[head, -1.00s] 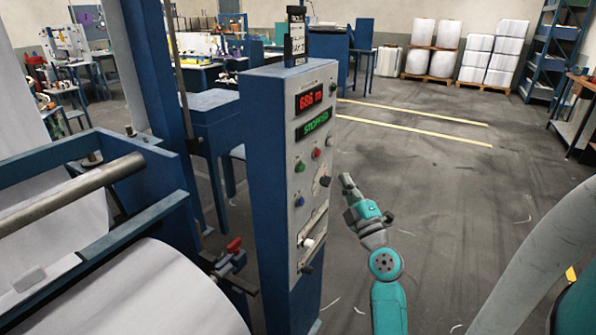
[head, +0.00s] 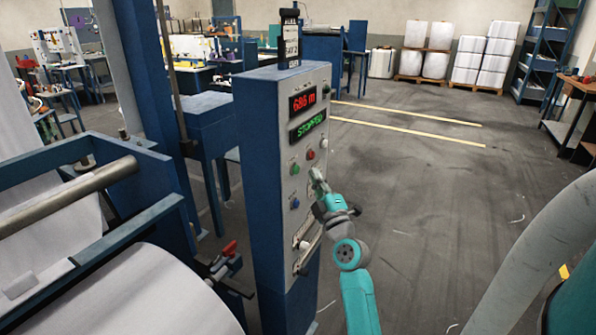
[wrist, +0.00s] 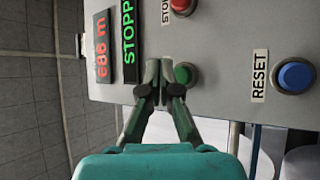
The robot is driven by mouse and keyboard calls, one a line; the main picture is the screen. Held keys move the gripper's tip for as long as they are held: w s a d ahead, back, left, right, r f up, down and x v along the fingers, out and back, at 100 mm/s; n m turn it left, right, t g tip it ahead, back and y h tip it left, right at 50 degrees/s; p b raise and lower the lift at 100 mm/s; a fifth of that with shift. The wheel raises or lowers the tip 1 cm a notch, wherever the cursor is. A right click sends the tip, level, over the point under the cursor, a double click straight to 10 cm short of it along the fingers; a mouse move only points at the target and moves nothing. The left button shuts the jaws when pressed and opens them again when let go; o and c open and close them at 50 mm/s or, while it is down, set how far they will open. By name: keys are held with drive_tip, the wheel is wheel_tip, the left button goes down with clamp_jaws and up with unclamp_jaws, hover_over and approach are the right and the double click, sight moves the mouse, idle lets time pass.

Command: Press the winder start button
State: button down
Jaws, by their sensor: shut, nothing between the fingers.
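The winder's control post (head: 262,150) has a grey panel with a green button (head: 294,168), a red button (head: 310,155) and a blue button (head: 294,203). In the wrist view the green button (wrist: 186,74) sits just right of my fingertips, its near edge partly covered by them. The blue button (wrist: 295,77) is marked RESET, and the red button (wrist: 182,5) is cut by the top edge. My gripper (head: 316,176) is shut and empty in front of the panel, and its fingertips (wrist: 163,75) show close to the green button. Contact cannot be told.
The panel's displays read 686 m (head: 303,101) and STOPPED (head: 308,125). A handle (head: 308,241) is on the lower panel. A large white roll (head: 130,295) and a red-handled valve (head: 229,248) are at left. The floor (head: 430,200) at right is clear.

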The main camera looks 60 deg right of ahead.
drive_tip(key=shift+w+a, duration=0.1)
drive_tip(key=shift+w, duration=0.75)
drive_tip(key=shift+w, duration=0.2)
idle(0.8)
drive_tip(key=shift+w, duration=0.25)
drive_tip(key=shift+w, duration=0.45)
idle(0.8)
drive_tip(key=shift+s, duration=0.9)
drive_tip(key=shift+s, duration=0.1)
drive_tip(key=shift+s+d, duration=0.2)
drive_tip(key=shift+s, duration=2.2)
